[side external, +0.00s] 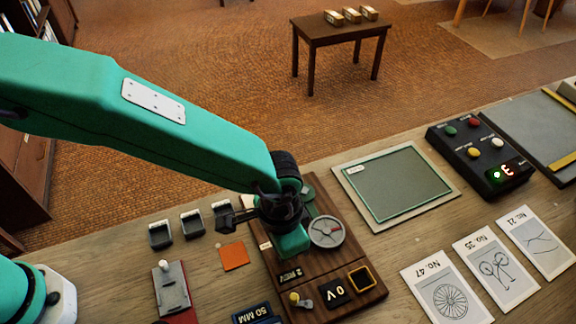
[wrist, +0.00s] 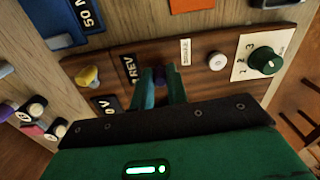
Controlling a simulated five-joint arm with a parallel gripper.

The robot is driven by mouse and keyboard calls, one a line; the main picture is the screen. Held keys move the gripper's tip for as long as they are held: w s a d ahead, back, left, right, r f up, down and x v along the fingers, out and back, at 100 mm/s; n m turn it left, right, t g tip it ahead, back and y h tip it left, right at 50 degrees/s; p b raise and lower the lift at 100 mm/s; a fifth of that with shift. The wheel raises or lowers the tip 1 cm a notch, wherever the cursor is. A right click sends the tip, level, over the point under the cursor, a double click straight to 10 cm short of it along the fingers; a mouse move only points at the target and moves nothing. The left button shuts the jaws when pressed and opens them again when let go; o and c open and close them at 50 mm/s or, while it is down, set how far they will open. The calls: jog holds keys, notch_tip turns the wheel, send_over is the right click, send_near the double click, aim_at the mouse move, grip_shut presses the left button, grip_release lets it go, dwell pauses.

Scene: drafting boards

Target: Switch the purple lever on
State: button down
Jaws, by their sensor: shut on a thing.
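In the side view my gripper (side external: 292,243) is down over the wooden panel (side external: 350,261) and hides the lever. A "REV" label (wrist: 129,68) is just left of the lever in the wrist view. The lever's base and its tilt are hidden by the fingers, so I cannot tell its position.
A green-framed board (side external: 397,184), a black button box (side external: 480,151) and several drawing cards (side external: 447,290) lie to the right.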

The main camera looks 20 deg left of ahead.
jog(key=shift+r, duration=0.1)
jog(key=c, duration=1.4)
grip_release()
jog(key=shift+r, duration=3.9)
